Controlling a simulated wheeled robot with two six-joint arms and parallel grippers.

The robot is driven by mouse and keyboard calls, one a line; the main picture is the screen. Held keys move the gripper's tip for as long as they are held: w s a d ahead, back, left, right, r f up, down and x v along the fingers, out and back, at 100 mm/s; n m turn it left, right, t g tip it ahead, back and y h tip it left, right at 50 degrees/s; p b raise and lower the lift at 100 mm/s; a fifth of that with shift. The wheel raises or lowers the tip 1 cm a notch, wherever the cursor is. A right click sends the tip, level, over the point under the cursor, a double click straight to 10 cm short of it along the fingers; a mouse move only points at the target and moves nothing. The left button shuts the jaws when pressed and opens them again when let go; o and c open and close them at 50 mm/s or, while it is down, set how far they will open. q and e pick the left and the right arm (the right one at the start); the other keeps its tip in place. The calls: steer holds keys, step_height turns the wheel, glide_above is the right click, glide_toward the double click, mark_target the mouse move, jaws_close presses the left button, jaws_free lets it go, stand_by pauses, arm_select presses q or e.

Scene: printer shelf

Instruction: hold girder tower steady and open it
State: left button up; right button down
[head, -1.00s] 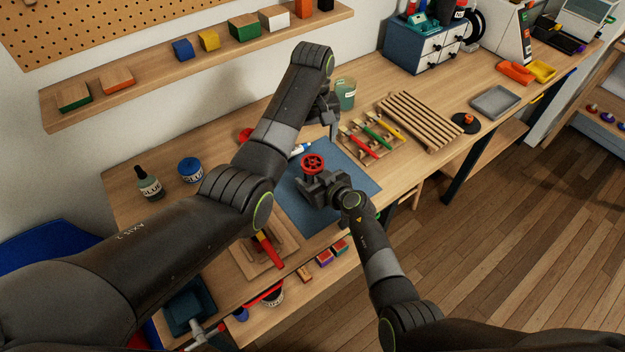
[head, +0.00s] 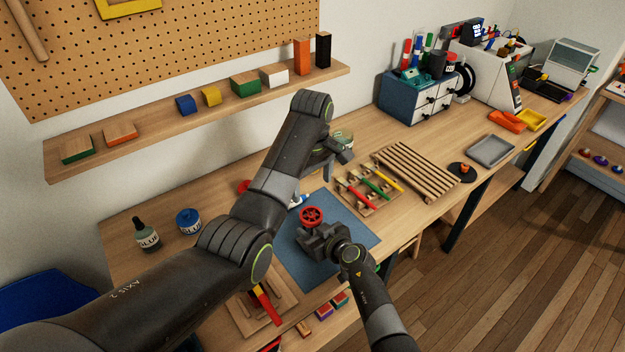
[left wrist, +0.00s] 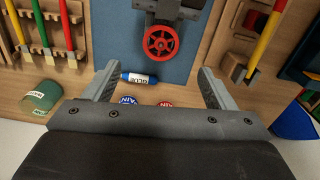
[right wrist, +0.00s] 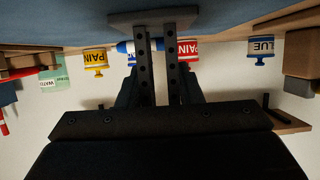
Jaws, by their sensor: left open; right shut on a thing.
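The girder tower shows in the right wrist view as two dark posts with holes (right wrist: 143,65) on a grey base plate (right wrist: 118,20), which stands on the blue mat. A red handwheel (head: 311,215) sits at its top and also shows in the left wrist view (left wrist: 161,43). My right gripper (head: 322,238) is shut on the tower; its fingers flank the posts in the right wrist view (right wrist: 160,85). My left gripper (head: 340,150) is open and empty, behind the tower in the head view. In the left wrist view its open fingers (left wrist: 158,72) are apart from the wheel.
The blue mat (head: 350,228) lies under the tower. A glue tube (left wrist: 139,78) and paint pots (right wrist: 94,60) are near it. A rack of coloured tools (head: 368,190) and a slatted wooden rack (head: 418,172) lie to the right.

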mark_target(313, 209)
arm_select(q)
step_height(313, 209, down, 10)
steer(key=n, duration=0.5)
steer(key=shift+d, duration=0.1)
stand_by(0.4)
steer(key=shift+c, duration=0.2)
steer(key=c, duration=1.2)
steer(key=shift+o, duration=0.2)
steer(key=shift+r, duration=0.15)
steer(key=shift+s+r, duration=0.1)
steer(key=shift+r, duration=0.85)
